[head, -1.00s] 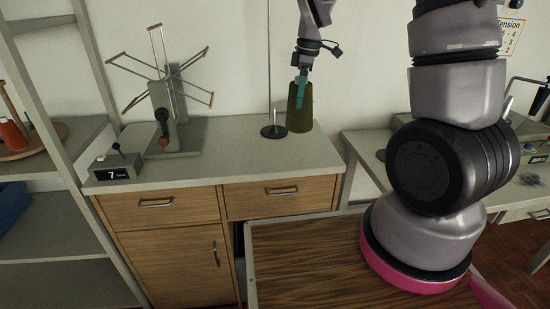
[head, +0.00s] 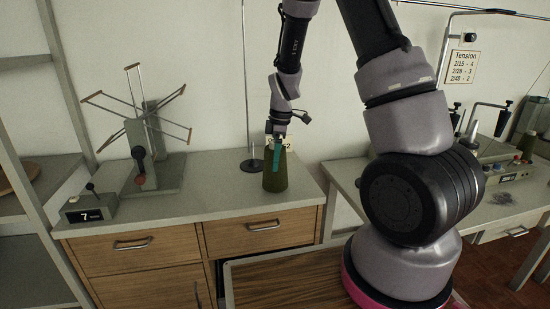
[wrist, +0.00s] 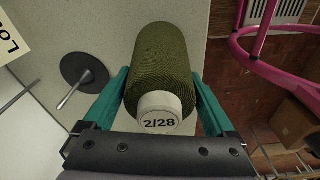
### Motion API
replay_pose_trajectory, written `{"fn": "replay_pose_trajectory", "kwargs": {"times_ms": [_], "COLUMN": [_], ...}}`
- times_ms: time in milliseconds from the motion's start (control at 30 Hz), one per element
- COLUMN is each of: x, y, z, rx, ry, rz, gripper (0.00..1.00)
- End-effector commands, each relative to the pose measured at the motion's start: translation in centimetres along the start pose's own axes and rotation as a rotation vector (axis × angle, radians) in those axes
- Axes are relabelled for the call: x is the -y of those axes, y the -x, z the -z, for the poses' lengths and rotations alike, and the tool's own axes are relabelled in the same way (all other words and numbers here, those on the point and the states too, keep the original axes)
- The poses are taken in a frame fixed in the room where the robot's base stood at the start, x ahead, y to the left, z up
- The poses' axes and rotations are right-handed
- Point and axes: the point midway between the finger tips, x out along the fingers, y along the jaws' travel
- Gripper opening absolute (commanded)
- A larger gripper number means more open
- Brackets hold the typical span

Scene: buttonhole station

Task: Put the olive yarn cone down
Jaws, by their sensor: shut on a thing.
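The olive yarn cone (head: 275,177) is upright in my gripper (head: 277,150), above or on the right part of the grey cabinet top (head: 215,199). I cannot tell whether its base touches the top. In the wrist view the cone (wrist: 163,62) sits between the teal fingers of my gripper (wrist: 160,105), which are shut on it near its white end marked 2/28. A thin upright rod on a round black base (head: 252,166) stands just left of and behind the cone, apart from it. It also shows in the wrist view (wrist: 85,70).
A yarn winder (head: 145,150) with thin arms and a small counter box (head: 90,208) reading 7 stand at the left of the cabinet top. A partly hidden sign (head: 287,143) is behind my gripper. The wrist view shows the floor (wrist: 222,60) beyond the top's edge.

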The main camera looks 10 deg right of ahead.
Motion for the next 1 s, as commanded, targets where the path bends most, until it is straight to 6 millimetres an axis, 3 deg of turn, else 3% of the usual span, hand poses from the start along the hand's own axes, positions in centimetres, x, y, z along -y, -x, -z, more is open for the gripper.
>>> {"fn": "replay_pose_trajectory", "kwargs": {"times_ms": [167,200,567,1000], "x": [0.0,0.0,-0.1,-0.1], "y": [-0.3,-0.3,0.6,9.3], "z": [-0.1,-0.1,0.1,0.0], "rx": [0.0,0.0,-0.002,-0.002], "ry": [-0.001,-0.001,0.0,-0.001], "rz": [0.001,0.001,-0.002,-0.003], "gripper": [0.21,1.0,1.0,1.0]}}
